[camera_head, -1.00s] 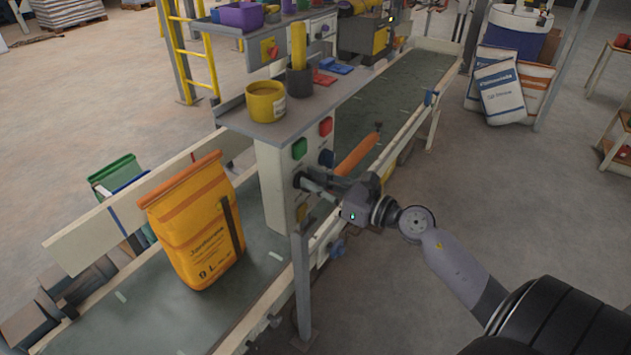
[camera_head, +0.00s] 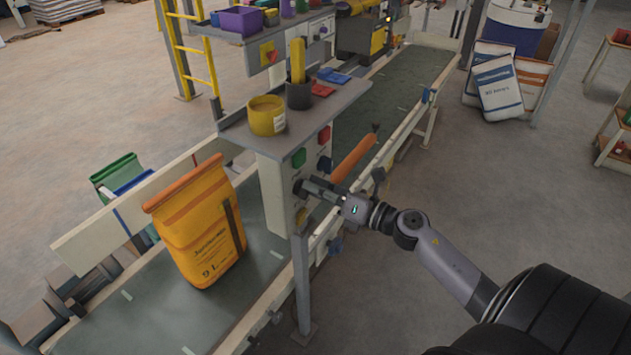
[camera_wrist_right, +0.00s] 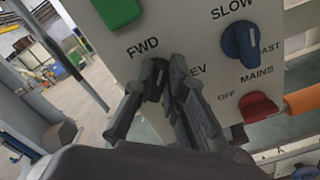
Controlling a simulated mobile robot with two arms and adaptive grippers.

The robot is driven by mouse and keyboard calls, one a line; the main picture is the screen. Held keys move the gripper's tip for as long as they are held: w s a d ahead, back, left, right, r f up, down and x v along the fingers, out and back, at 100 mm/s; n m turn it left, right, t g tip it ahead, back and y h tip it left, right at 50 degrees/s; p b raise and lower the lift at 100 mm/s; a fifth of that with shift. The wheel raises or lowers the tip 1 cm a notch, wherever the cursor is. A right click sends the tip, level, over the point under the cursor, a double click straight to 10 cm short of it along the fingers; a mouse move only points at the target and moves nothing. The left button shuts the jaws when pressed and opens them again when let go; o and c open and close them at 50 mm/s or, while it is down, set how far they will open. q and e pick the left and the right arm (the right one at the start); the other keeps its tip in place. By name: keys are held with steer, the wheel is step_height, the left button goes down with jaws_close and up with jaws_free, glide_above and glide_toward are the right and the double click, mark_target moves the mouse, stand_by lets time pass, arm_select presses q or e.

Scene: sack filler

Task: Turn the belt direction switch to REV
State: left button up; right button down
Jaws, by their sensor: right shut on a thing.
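The control panel (camera_head: 272,192) is a pale box beside the belt, and its face fills the right wrist view (camera_wrist_right: 190,45). The dark belt direction switch (camera_wrist_right: 157,86) sits between the FWD label and a partly covered label ending in "EV". My right gripper (camera_wrist_right: 165,80) is shut on this switch, one finger on each side. The fingers hide most of the knob, so I cannot tell exactly where it points. In the head view my right gripper (camera_head: 304,187) reaches the panel from the right. My left gripper is not in view.
Near the switch are a green button (camera_wrist_right: 118,10), a blue speed knob (camera_wrist_right: 240,42) and a red mains switch (camera_wrist_right: 258,106). An orange bar (camera_head: 355,157) runs close behind the gripper. A yellow sack (camera_head: 203,235) stands on the belt (camera_head: 150,310). A shelf with pots overhangs the panel.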

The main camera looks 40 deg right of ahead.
steer(key=shift+w+d+f+m+p, duration=0.15)
steer(key=shift+m+p, duration=0.65)
steer(key=shift+m, duration=0.9)
steer(key=shift+s+f+m+p, duration=0.15)
steer(key=shift+m+p, duration=0.65)
steer(key=shift+m, duration=0.9)
steer(key=shift+w+d+f+m+p, duration=0.15)
steer(key=shift+m+p, duration=0.65)
steer(key=shift+m, duration=0.9)
steer(key=shift+f, duration=0.1)
steer(key=c, duration=1.6)
jaws_free()
steer(key=v, duration=1.2)
steer(key=shift+a, duration=0.1)
